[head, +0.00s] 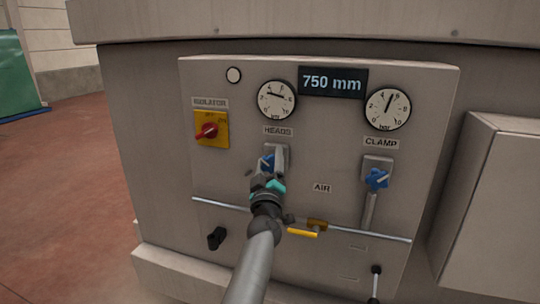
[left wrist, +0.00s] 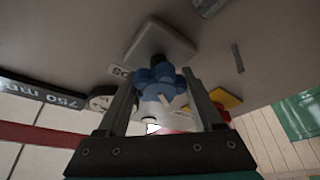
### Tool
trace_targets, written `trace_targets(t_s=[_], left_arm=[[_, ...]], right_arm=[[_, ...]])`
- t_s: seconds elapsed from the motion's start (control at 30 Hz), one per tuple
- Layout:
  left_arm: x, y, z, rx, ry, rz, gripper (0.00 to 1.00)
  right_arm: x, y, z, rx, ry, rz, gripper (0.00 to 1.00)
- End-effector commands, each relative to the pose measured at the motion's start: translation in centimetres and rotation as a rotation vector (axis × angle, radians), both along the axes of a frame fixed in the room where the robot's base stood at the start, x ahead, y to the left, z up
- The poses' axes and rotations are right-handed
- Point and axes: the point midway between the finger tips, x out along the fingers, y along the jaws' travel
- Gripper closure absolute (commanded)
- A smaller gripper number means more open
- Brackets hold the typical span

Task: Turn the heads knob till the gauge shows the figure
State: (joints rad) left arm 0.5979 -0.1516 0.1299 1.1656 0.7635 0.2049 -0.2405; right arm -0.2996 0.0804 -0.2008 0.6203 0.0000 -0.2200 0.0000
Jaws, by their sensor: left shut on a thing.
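The blue heads knob (head: 267,162) is on the panel under the HEADS label, partly hidden by my left gripper (head: 268,172). In the left wrist view the blue knob (left wrist: 157,84) sits between the two fingers of the left gripper (left wrist: 158,92), which is shut on it. The heads gauge (head: 277,99) is the left round dial above, with its needle pointing to the left and slightly up. The dark display (head: 333,82) reads 750 mm. My right gripper is in neither view.
The clamp gauge (head: 387,109) and blue clamp knob (head: 376,179) are to the right. A red isolator switch (head: 207,131) on a yellow plate is to the left. A yellow lever (head: 303,233) and a horizontal rail (head: 350,231) lie below. A grey box (head: 497,200) juts out at right.

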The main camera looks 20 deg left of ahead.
Motion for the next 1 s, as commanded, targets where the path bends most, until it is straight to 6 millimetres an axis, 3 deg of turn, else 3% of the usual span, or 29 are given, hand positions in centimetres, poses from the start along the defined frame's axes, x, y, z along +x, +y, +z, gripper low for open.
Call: trace_targets(t_s=[0.63,0.67,0.9,1.0], left_arm=[[0.01,-0.01,-0.12,-0.062,0.003,-0.002,0.88],[0.02,-0.01,-0.11,-0.062,0.003,-0.002,0.31],[0.01,0.01,-0.08,-0.06,0.003,-0.001,0.04],[0.01,0.02,-0.07,-0.06,0.003,-0.001,0.03]], right_arm=[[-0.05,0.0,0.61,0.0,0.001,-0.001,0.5],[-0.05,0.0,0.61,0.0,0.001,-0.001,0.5],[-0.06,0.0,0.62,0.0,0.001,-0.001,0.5],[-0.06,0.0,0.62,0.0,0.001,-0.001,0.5]])
